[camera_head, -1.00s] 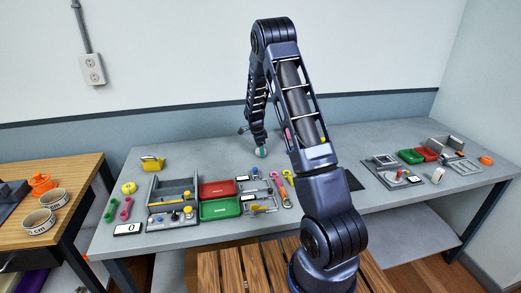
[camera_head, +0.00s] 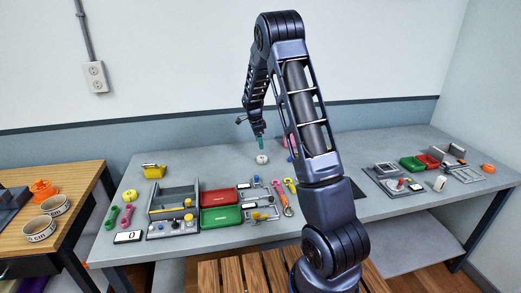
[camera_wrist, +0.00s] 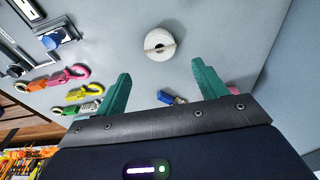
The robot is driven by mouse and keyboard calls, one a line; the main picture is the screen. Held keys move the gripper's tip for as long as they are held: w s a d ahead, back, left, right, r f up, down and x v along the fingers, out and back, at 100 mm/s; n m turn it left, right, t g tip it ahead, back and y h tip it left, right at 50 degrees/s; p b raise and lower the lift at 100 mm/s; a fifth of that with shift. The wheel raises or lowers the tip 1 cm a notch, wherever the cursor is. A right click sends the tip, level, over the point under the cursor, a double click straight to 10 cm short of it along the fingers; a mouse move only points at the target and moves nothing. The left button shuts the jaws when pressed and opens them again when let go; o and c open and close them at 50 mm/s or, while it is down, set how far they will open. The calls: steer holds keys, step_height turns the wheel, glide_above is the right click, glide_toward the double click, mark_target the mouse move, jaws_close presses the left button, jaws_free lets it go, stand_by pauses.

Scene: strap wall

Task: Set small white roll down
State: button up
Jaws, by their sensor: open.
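The small white roll (camera_head: 262,159) rests on the grey table toward the back, behind the tool trays. In the wrist view the roll (camera_wrist: 160,44) shows its round face with a centre hole and lies just beyond the fingertips, apart from them. My gripper (camera_head: 259,138) is above the roll with a gap between them. Its two green fingers (camera_wrist: 155,75) are spread wide and hold nothing.
Pink and yellow tools (camera_head: 281,190), a red tray (camera_head: 218,197) and a green tray (camera_head: 221,216) lie nearer the front. A grey organiser (camera_head: 172,200) stands left. The table left of the roll (camera_head: 215,158) is clear.

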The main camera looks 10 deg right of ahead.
steer(key=s+d+r+n+t+y, duration=0.25)
steer(key=s+r+n, duration=0.55)
steer(key=s+r, duration=1.2)
steer(key=s+r+n+t, duration=0.1)
steer(key=s+n, duration=0.4)
steer(key=s, duration=0.8)
steer(key=s+d+r+n+t, duration=0.1)
steer(key=s+r+n, duration=0.2)
steer(key=s, duration=1)
steer(key=shift+d+n+h, duration=0.3)
steer(key=shift+n+h, duration=0.05)
steer(key=shift+n, duration=0.65)
